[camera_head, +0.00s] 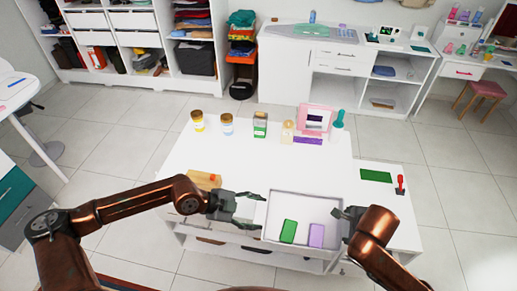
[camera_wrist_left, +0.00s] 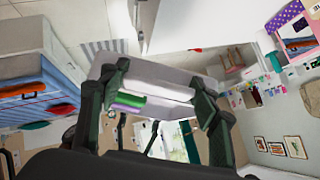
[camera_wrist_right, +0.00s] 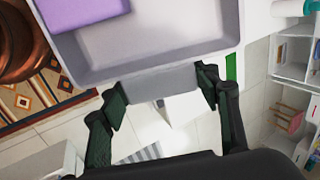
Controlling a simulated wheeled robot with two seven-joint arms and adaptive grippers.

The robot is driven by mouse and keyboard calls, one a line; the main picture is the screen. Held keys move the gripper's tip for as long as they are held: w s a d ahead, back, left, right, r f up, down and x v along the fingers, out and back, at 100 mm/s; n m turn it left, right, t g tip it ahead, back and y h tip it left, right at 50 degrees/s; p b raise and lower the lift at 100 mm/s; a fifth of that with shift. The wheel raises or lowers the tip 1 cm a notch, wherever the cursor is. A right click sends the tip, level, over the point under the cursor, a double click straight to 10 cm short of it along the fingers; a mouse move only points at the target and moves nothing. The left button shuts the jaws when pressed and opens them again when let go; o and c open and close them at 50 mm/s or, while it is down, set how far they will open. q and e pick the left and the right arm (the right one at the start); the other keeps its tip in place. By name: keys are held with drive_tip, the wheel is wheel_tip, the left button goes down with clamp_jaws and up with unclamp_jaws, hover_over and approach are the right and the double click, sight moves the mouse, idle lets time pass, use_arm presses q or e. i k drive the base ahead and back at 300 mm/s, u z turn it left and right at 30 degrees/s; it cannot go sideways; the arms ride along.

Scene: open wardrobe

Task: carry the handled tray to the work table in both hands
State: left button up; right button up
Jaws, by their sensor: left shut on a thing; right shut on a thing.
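The light grey handled tray (camera_head: 303,206) is in the middle front of the head view, over the near part of the white table. A green block (camera_head: 288,231) and a purple block (camera_head: 316,235) lie in it. My left gripper (camera_head: 260,211) is shut on the handle at the tray's left end; the left wrist view shows its fingers (camera_wrist_left: 158,82) on either side of it. My right gripper (camera_head: 347,213) is shut on the right-end handle (camera_wrist_right: 160,84). The tray looks about level. Whether its underside touches the table is hidden.
The white table (camera_head: 200,150) carries jars (camera_head: 198,121), a green-labelled container (camera_head: 260,126), a pink frame (camera_head: 316,119) and a wooden board (camera_head: 204,180). A lower surface with a green mat (camera_head: 376,175) stands at right. Tiled floor (camera_head: 120,150) is clear at left.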

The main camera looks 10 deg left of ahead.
sight(304, 184)
drive_tip(key=i, duration=0.9)
drive_tip(key=z, duration=0.05)
